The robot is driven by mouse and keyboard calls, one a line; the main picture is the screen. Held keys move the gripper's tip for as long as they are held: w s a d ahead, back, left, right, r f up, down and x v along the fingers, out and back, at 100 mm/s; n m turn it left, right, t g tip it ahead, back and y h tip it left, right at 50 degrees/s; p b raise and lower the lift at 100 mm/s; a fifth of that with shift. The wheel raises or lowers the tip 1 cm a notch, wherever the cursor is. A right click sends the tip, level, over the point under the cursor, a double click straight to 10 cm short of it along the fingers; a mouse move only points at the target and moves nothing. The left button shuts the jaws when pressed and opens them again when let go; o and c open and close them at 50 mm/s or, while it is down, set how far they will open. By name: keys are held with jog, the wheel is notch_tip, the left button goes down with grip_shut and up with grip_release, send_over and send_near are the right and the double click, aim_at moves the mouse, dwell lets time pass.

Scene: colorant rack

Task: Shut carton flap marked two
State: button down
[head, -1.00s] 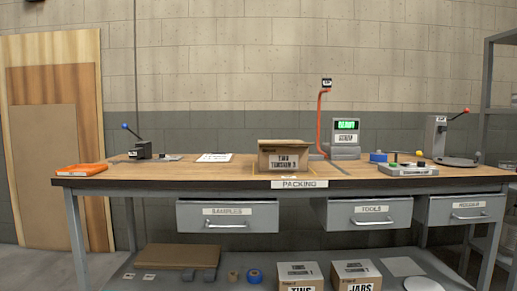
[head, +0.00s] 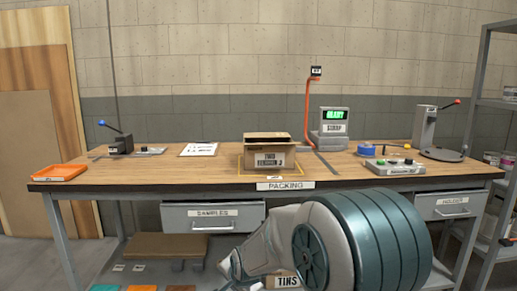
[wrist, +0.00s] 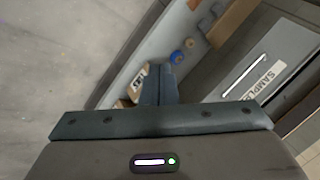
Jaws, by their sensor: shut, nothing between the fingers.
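A brown cardboard carton (head: 274,160) stands on the packing bench inside a yellow outline. A white label with black print is on its front face; the print is too small to read surely. A flap (head: 268,136) shows along its top rear, with a dark gap below it, so the top looks at least partly open. I cannot make out a number on any flap. My gripper (wrist: 160,70) is shut and empty in the wrist view, pointing at the lower shelf and floor, away from the carton. In the head view my arm fills the lower middle, below the bench top.
An orange post (head: 307,110) and a scale with a green display (head: 334,115) stand behind right. An orange tray (head: 59,173) lies far left. The samples drawer (head: 212,216) is below.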

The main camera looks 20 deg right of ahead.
jog(key=w+d+r+m+t+p, duration=0.2)
jog(key=w+r+m+t+p, duration=0.1)
jog(key=w+r+m+p, duration=0.3)
jog(key=w+d+r+m+t+p, duration=0.25)
jog(key=w+r+m, duration=0.25)
jog(key=w, duration=0.4)
jog(key=w+d+r+m+t+h+p, duration=0.2)
jog(key=w+d+r+m+h+p, duration=0.1)
jog(key=d+r+m+p, duration=0.4)
jog(key=w+d+r+m+t+h+p, duration=0.25)
jog(key=d+r+m, duration=0.25)
jog(key=d+m, duration=0.45)
jog(key=w+d+r+p, duration=0.2)
jog(key=w+r, duration=0.2)
jog(key=w, duration=0.6)
jog(key=shift+d+p, duration=0.35)
jog(key=shift+p, duration=0.05)
jog(key=shift+w+r, duration=0.1)
jog(key=shift+r, duration=0.1)
